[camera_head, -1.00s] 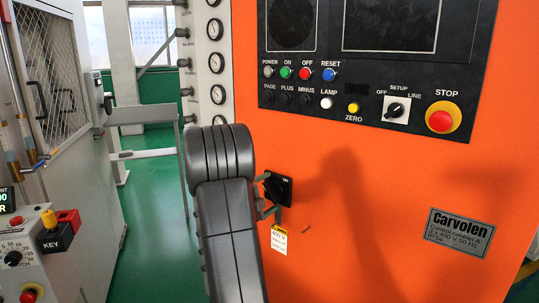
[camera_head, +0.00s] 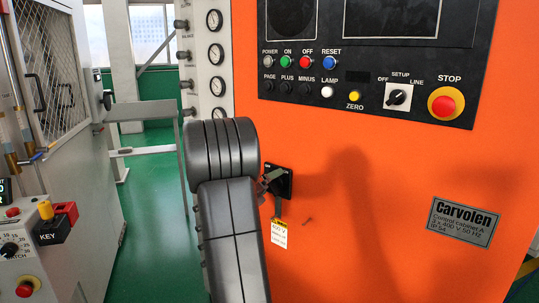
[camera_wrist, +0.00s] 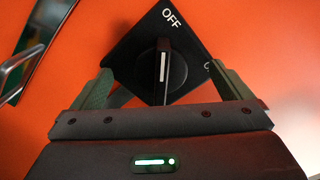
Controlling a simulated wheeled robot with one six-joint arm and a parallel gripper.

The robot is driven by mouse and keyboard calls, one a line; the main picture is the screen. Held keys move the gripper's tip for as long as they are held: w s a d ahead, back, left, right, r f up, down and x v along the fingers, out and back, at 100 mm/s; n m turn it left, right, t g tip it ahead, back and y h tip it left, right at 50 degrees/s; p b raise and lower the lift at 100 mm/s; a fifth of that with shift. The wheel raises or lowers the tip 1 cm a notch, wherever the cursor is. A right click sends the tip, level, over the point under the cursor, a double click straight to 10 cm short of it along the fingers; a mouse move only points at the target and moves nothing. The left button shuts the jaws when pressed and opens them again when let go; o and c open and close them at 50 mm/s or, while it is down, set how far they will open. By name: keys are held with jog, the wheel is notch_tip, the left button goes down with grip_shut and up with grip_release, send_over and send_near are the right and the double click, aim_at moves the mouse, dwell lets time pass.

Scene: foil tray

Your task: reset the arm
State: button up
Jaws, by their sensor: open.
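A black rotary switch (camera_head: 286,183) is on the orange cabinet front, partly hidden by my arm in the head view. In the wrist view its square plate stands on a corner, with an OFF mark at the top and another mark partly hidden at the right. Its black knob (camera_wrist: 163,70) has a white line running upright in the picture, roughly toward OFF. My gripper (camera_wrist: 164,82) is open, its two green fingers wide apart, one on each side of the knob. No contact with the knob shows. In the head view my gripper (camera_head: 268,181) is at the switch, mostly hidden.
Above are a button panel (camera_head: 320,92) and a red STOP button (camera_head: 445,104). At the left stand gauges (camera_head: 216,52) and a machine with a KEY switch (camera_head: 53,225). Green floor (camera_head: 150,215) lies between.

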jog(key=shift+m, duration=0.8)
jog(key=shift+r, duration=0.1)
